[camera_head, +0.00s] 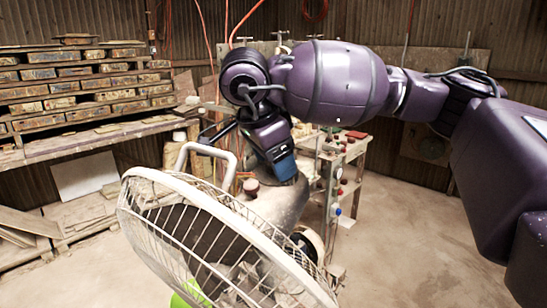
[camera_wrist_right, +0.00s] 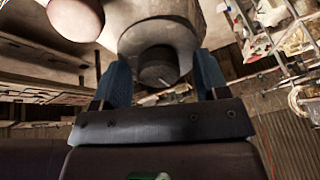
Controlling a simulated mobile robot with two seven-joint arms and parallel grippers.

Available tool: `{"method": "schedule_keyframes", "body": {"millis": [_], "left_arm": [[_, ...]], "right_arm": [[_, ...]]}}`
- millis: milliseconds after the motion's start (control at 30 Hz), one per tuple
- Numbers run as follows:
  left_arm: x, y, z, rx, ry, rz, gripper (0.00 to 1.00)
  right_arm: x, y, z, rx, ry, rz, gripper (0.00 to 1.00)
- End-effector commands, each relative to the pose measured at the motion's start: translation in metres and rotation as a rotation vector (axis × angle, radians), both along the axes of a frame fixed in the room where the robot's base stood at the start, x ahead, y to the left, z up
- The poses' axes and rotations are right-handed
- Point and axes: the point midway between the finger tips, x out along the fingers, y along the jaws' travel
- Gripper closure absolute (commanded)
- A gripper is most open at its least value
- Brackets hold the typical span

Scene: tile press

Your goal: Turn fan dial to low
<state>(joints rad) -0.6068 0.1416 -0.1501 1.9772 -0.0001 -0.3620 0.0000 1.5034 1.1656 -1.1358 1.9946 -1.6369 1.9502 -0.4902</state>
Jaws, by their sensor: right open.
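The fan (camera_head: 165,215) is white, with a wire cage facing left and a handle on top. Its pale motor housing (camera_head: 283,205) lies behind the cage. In the right wrist view, a dark round dial (camera_wrist_right: 158,66) sticks out of the housing (camera_wrist_right: 165,30). My right gripper (camera_head: 283,168) comes down from above to the rear of the housing. In the wrist view its two blue fingers (camera_wrist_right: 162,75) are apart, one on each side of the dial, with some gap visible. The dial's setting marks cannot be read. My left gripper is out of view.
A work stand (camera_head: 345,165) with several red knobs is behind the fan. Shelves (camera_head: 75,85) stacked with tiles line the left wall. The floor (camera_head: 410,250) at right is clear.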

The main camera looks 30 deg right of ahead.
Motion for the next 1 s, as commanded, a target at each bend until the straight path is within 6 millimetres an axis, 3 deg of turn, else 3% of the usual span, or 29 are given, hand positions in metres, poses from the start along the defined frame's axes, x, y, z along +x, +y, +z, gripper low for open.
{"method": "schedule_keyframes", "body": {"millis": [67,400,733,1000], "left_arm": [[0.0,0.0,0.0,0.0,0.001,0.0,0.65],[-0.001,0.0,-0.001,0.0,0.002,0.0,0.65],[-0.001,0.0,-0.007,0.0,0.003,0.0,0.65],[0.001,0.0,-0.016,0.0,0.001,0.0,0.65]], "right_arm": [[0.0,0.0,0.0,0.0,0.0,0.0,0.32],[0.0,0.0,0.0,0.0,0.0,0.0,0.82],[0.001,0.0,0.0,0.008,-0.015,-0.048,0.82],[0.001,0.0,0.0,0.035,-0.066,-0.213,0.82]]}}
